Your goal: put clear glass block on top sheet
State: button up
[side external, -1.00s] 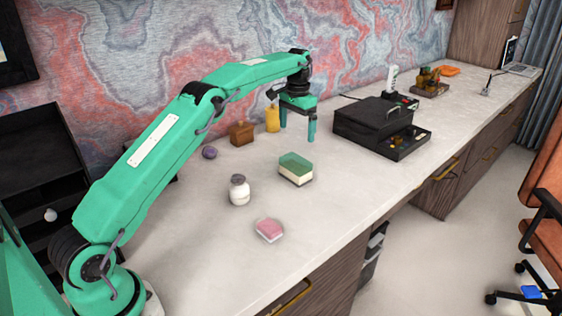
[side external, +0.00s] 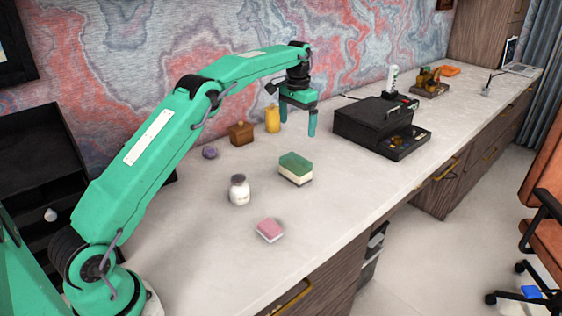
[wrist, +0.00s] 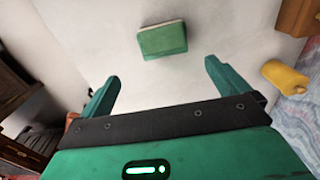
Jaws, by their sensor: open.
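I cannot make out a plainly clear glass block. A block with a green upper layer and cream lower part (side external: 295,170) lies mid-desk; it also shows in the wrist view (wrist: 162,40), ahead of the fingers. A small pink pad-like block (side external: 270,230) lies nearer the front edge; whether its top is the sheet, I cannot tell. My gripper (side external: 298,127) is open and empty, raised above the desk behind the green-topped block. In the wrist view its two fingers (wrist: 161,70) stand wide apart with only bare desk between them.
A white jar (side external: 239,191) stands left of the green-topped block. A purple ball-like object (side external: 210,153), brown box (side external: 241,134) and yellow bottle (side external: 272,119) stand near the wall. A black box (side external: 371,124) with an open drawer is at right.

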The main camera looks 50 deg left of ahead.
jog(key=s+d+r+t, duration=0.1)
jog(key=s+d+r, duration=0.4)
jog(key=s+r, duration=0.3)
jog(key=s+d+r+t, duration=0.2)
jog(key=s+d+r, duration=0.3)
jog(key=s, duration=0.5)
jog(key=s+d+f+t, duration=0.1)
jog(key=s+d+f, duration=0.1)
jog(key=s, duration=0.8)
jog(key=s+d+f+t, duration=0.1)
jog(key=s+f, duration=0.3)
jog(key=s, duration=0.7)
jog(key=shift+s+d+f, duration=0.25)
jog(key=shift+d, duration=0.3)
